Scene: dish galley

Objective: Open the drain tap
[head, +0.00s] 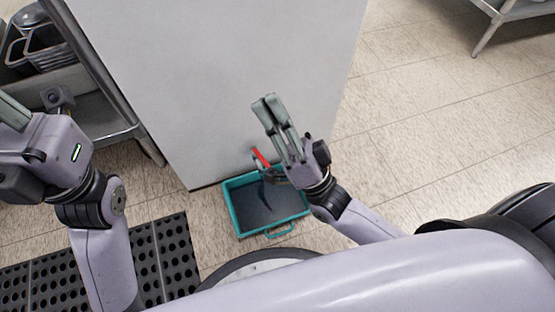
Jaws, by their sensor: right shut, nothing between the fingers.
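The drain tap's red lever (260,158) shows low on the front of a large pale grey cabinet (205,80). The lever slants from upper left to lower right. The rest of the tap is mostly hidden behind my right gripper (264,101). That gripper is shut and empty, its fingers pointing up in the picture, just right of the lever. I cannot tell whether it touches the tap. My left gripper (10,112) is at the left edge, partly cut off, away from the tap.
A teal tray (243,231) with a dark inside sits on the floor below the tap. A black perforated mat (177,262) lies at lower left. A metal shelf (108,115) with dark tubs (45,40) stands left.

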